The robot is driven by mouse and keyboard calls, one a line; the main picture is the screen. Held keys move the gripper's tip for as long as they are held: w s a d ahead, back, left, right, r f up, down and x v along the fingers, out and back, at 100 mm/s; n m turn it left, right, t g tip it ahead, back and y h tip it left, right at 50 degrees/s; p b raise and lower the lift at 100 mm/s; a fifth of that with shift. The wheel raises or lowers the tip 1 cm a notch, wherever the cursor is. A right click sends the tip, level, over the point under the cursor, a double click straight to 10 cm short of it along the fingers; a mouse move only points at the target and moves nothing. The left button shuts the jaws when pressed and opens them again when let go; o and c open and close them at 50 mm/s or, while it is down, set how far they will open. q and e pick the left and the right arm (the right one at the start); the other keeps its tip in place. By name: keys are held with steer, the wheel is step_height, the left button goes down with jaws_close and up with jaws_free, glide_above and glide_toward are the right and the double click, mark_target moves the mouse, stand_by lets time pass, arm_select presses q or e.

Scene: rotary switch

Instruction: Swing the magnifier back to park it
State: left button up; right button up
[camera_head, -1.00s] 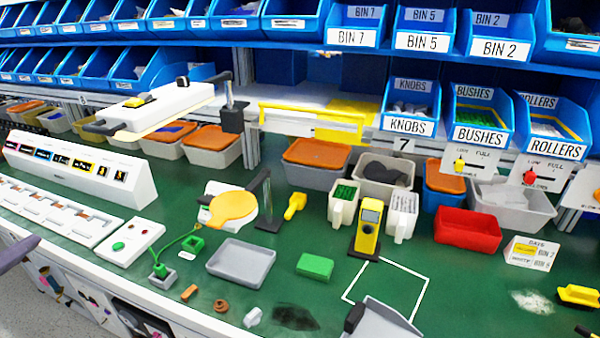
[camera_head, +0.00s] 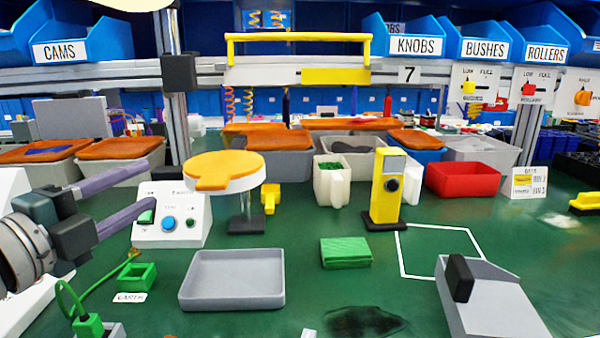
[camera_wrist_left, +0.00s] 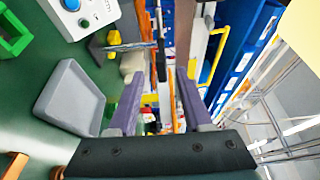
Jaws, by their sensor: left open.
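The magnifier (camera_head: 224,170) has a flat round head, orange on top with a white rim and a short tab towards the front left. My left gripper (camera_head: 158,170) is open and empty. Its two purple fingers point at the magnifier from the left, with a small gap to the disc. In the left wrist view the magnifier head (camera_wrist_left: 153,50) shows edge-on, beyond and between the fingertips (camera_wrist_left: 156,75). My right gripper is not in view.
A white button box (camera_head: 172,215) stands just behind and below the left fingertips. A grey tray (camera_head: 232,280) lies in front of the magnifier. A yellow device (camera_head: 386,188) stands to the right, near a green block (camera_head: 346,252). A yellow rail (camera_head: 298,38) hangs above.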

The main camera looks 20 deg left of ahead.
mark_target(217, 158)
arm_select(q)
steer(key=w, duration=0.9)
steer(key=shift+a, duration=0.4)
steer(key=shift+r, duration=0.1)
jaws_close()
stand_by(0.8)
